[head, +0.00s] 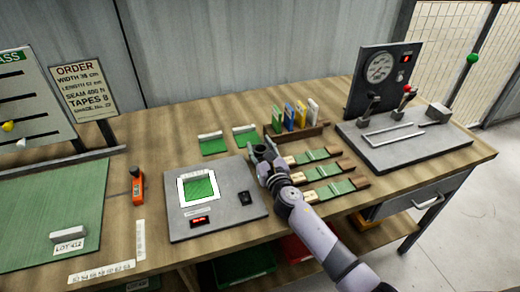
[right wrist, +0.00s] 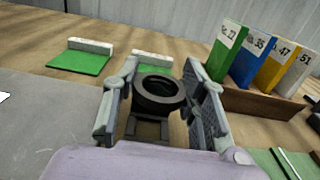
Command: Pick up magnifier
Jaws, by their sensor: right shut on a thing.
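The magnifier (right wrist: 158,103) is a dark, short round eyepiece with a ring-shaped rim. In the right wrist view it sits between the two fingers of my right gripper (right wrist: 163,100), which is shut on it. In the head view my right gripper (head: 264,158) is just past the right back corner of the grey panel, and the magnifier (head: 258,149) shows only as a small dark shape at the fingertips. Whether its base touches the table is hard to tell. My left gripper is not in view.
A grey panel (head: 225,215) with a green-lit window lies left of the gripper. Green sample strips (head: 326,172) lie close on its right. A wooden rack (head: 300,134) of coloured cards stands behind. Two green swatches (head: 214,146) lie at the back. A gauge press (head: 420,145) stands at right.

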